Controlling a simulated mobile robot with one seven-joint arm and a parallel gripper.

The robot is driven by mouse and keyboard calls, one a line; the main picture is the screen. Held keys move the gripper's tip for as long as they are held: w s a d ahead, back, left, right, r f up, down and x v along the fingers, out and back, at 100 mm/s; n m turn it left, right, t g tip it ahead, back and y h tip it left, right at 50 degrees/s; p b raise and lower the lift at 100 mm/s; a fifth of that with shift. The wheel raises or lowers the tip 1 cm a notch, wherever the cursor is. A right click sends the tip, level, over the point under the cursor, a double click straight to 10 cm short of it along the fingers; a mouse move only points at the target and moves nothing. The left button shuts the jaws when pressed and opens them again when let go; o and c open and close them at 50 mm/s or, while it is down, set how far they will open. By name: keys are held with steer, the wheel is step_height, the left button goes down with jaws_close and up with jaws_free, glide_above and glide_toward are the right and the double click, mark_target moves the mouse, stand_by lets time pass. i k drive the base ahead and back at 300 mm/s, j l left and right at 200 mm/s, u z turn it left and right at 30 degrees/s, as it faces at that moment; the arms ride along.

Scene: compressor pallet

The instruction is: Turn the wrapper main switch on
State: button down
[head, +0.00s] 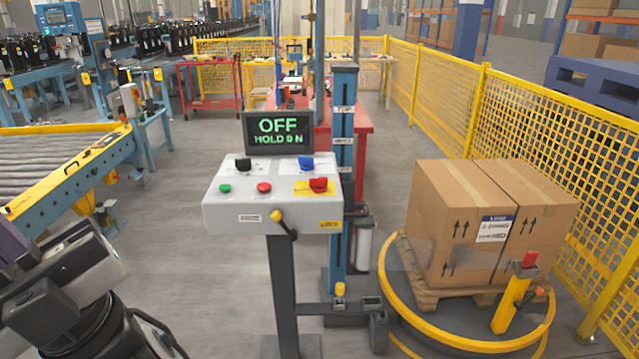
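The wrapper's control panel (240,207) is a light grey sloped box on a dark post in the middle of the head view. Its display (278,133) reads "OFF" and "HOLD 0 N" in green. A red rotary switch (318,185) on a yellow plate sits at the panel's right and looks like the main switch; its label is too small to read. The panel also has a black knob (243,165), a blue knob (306,163), a green button (225,188) and a red button (264,188). My arm shows at lower left, apart from the panel; my gripper is not visible.
A yellow-tipped lever (284,224) sticks out of the panel's front. Right of it, cartons (458,217) stand on a pallet on the round turntable (437,335), beside the blue mast (343,180). A roller conveyor (60,180) is at left. Floor left of the panel is clear.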

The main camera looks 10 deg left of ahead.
mark_target(318, 185)
steer(key=i+j+u, duration=0.25)
steer(key=i, duration=0.35)
steer(key=i+j+u, duration=0.15)
steer(key=i+u, duration=0.15)
steer(key=i, duration=0.35)
steer(key=k+j+z, duration=0.15)
steer(key=z, duration=0.15)
steer(key=k+j+z, duration=0.15)
steer(key=j+z, duration=0.15)
steer(key=i, duration=0.35)
